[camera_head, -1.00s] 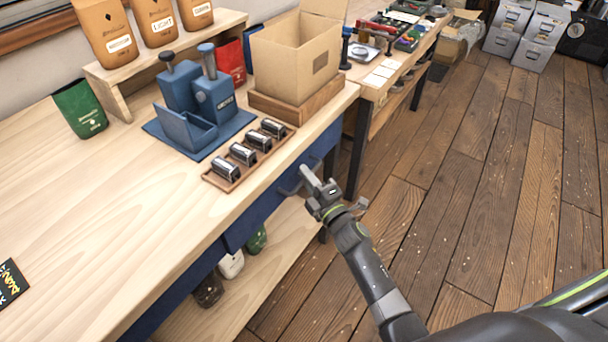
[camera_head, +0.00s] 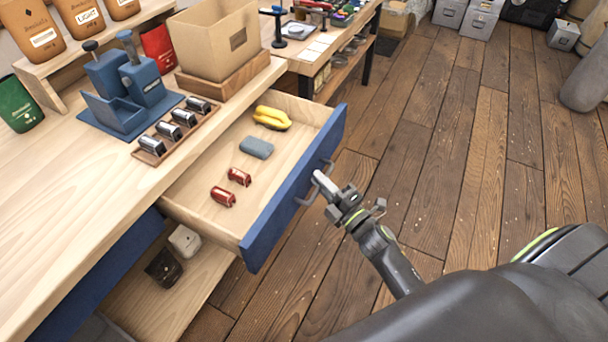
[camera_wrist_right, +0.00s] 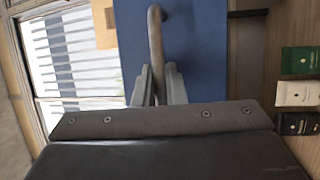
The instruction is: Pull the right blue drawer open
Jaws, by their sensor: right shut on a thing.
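The right blue drawer (camera_head: 296,190) stands well out from under the wooden table, its pale inside showing. In it lie a yellow object (camera_head: 271,118), a grey-blue block (camera_head: 257,147) and two small red items (camera_head: 223,196). My right gripper (camera_head: 322,183) is at the grey handle (camera_head: 305,198) on the drawer's front. In the right wrist view my right gripper (camera_wrist_right: 159,88) has its fingers closed on the handle bar (camera_wrist_right: 156,40), against the blue front (camera_wrist_right: 201,50). My left gripper is not in view.
The worktable (camera_head: 75,190) bears a blue machine (camera_head: 122,90), a tray of metal cylinders (camera_head: 180,128) and a cardboard box (camera_head: 218,42). Bags (camera_head: 185,240) sit on the shelf below. Open wooden floor (camera_head: 470,150) lies to the right.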

